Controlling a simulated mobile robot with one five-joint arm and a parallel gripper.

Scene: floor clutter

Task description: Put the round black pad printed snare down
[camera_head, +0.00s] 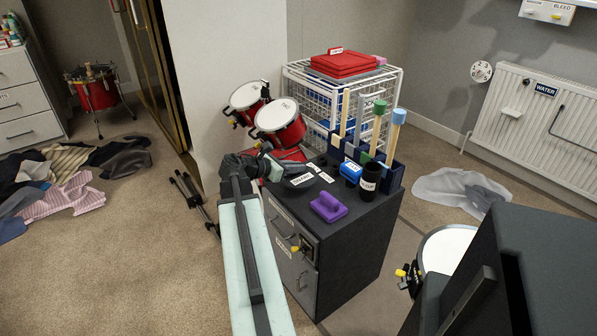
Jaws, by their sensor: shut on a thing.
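The round black pad (298,184) carries a white label that reads as snare. It shows over the near left part of the dark cabinet's top (335,242). My gripper (285,171) is shut on the pad, reaching in from the left over the cabinet's edge. The gripper and arm hide part of the pad. I cannot tell whether the pad touches the cabinet top or is just above it.
A purple block (328,208), a blue item (350,173) and a black cup (370,181) stand close by on the cabinet. A dark holder (394,178) with upright sticks stands behind. Red drums (279,125) and a white wire basket (300,90) are beyond. Clothes (75,195) lie left.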

